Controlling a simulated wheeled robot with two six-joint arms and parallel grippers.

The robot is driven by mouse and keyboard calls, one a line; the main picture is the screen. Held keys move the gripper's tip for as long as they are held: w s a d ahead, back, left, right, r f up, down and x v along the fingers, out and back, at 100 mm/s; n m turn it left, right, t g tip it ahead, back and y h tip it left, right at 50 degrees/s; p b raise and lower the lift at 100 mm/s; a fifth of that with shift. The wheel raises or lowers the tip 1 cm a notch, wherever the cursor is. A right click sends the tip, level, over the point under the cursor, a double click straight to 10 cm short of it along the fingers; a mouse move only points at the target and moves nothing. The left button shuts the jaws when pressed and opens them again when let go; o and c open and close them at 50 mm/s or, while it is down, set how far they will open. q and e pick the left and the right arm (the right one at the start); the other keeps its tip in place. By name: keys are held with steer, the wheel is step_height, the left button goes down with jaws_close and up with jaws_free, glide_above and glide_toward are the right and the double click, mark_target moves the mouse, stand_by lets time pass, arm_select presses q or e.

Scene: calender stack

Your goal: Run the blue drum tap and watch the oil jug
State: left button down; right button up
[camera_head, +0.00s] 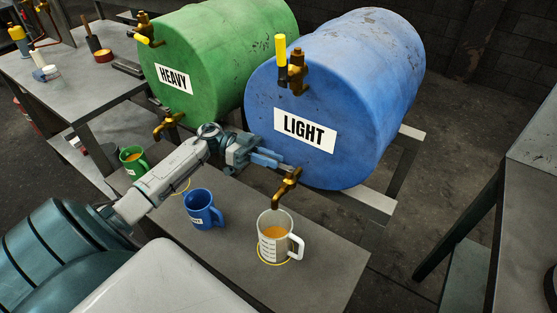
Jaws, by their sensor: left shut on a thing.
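The blue drum (355,75) marked LIGHT lies on its side, with a brass tap (289,183) low on its face. My left gripper (277,163) is shut at this tap, its fingers at the tap's upper left; they hide the part they grip. The oil jug (269,249), pale with dark marks and a handle on the right, stands upright under the spout on a yellow ring. Amber oil (275,232) shows inside it; its exact level against the marks is too small to read. I cannot make out a stream from the spout. My right gripper is not in view.
A blue mug (203,212) stands left of the jug on the grey bench (318,263). A green mug (133,163) with amber liquid is farther left. A green drum (205,55) marked HEAVY lies behind. The bench right of the jug is clear.

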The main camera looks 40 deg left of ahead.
arm_select(q)
steer(key=shift+f, duration=0.1)
steer(key=c, duration=1.4)
jaws_free()
steer(key=shift+s, duration=0.1)
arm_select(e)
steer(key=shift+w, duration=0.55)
